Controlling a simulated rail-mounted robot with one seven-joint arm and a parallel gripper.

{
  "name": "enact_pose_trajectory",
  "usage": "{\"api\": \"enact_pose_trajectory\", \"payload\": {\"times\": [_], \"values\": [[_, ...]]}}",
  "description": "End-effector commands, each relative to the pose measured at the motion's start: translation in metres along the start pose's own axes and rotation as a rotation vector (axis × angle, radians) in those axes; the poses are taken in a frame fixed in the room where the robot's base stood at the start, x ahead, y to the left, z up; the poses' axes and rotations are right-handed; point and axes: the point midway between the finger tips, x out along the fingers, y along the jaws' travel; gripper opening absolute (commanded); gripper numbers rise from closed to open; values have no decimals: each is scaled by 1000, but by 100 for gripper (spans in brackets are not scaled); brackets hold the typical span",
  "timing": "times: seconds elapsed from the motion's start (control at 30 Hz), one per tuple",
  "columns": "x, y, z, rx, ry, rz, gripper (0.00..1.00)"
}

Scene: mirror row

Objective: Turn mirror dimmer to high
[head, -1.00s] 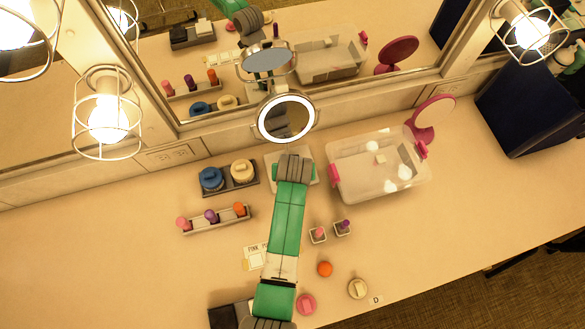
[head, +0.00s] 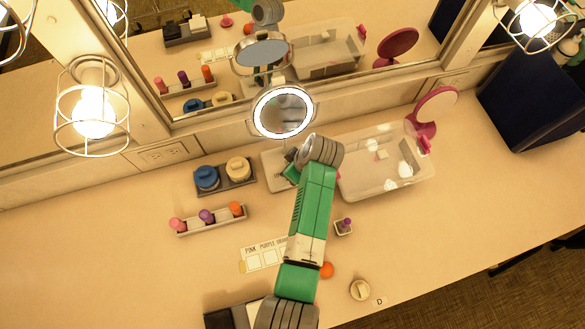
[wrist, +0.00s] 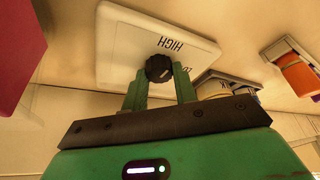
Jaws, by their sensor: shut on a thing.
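The lit round mirror (head: 283,111) stands at the back of the counter on a pale base plate (head: 270,177). In the wrist view, the base plate (wrist: 120,48) carries the printed word HIGH and a partly covered label starting with LO. The black dimmer knob (wrist: 158,69) sits on this plate between my two green fingers. My gripper (wrist: 160,84) is shut on the knob. A small pale mark shows on the knob, but its exact setting is hard to read. In the head view, my wrist hides the knob and most of my gripper (head: 291,167).
A clear bin (head: 385,185) with pink clips stands just right of my wrist. A tray with blue and cream round pieces (head: 223,174) and a rack of coloured bottles (head: 208,220) lie to the left. The left counter is clear.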

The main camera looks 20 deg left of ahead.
Motion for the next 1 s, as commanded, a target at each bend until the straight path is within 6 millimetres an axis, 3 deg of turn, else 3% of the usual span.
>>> {"api": "enact_pose_trajectory", "payload": {"times": [0.33,0.9,0.93,1.0], "values": [[1,1,0,-127,0,-52,5],[0,1,0,-154,-1,-64,5],[0,1,0,-154,-1,-64,30],[0,1,0,-154,-1,-64,44]]}}
